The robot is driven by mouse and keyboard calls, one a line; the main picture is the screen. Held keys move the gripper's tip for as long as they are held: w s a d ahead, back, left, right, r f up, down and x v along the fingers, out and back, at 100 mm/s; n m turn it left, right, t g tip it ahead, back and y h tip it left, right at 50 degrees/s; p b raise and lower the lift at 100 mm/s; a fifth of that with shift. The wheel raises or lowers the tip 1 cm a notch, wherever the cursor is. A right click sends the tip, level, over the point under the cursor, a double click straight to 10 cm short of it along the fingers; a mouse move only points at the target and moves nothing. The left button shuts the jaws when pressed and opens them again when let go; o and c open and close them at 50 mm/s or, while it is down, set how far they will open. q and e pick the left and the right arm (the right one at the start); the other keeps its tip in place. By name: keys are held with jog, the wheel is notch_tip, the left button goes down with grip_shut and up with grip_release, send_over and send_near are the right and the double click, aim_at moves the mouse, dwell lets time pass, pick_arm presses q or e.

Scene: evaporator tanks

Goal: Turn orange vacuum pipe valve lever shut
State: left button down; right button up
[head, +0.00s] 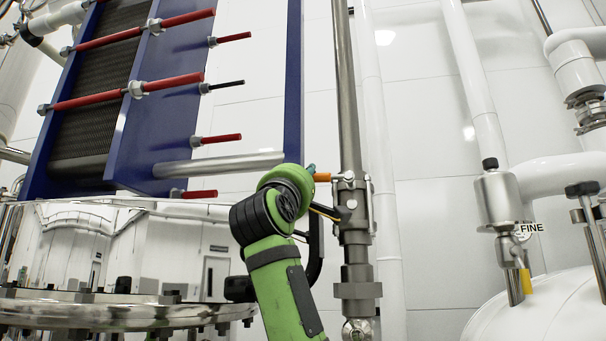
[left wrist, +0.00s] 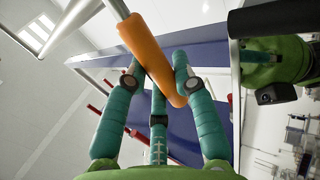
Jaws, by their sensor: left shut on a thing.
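The orange valve lever (head: 322,177) shows as a short orange end beside the steel valve body (head: 352,205) on the vertical steel pipe in the head view. In the left wrist view the orange lever (left wrist: 148,52) is a long rounded grip on a thin metal bar, lying diagonally between the teal fingers. My left gripper (left wrist: 157,70) is shut on it, with fingers on both sides. In the head view my green arm hides most of that gripper; only a bit of teal (head: 310,169) shows beside the lever. My right gripper is not in view.
A blue plate frame (head: 150,90) with protruding red rods stands at the upper left. A shiny steel tank (head: 130,250) is below it.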

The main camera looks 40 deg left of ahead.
pick_arm(q)
jog(key=shift+f+n+y, duration=0.4)
jog(key=shift+n, duration=0.3)
jog(key=c, duration=1)
grip_release()
jog(key=v, duration=1.2)
jog(key=shift+d+r, duration=0.1)
jog(key=shift+r, duration=0.1)
jog(key=shift+g, duration=0.3)
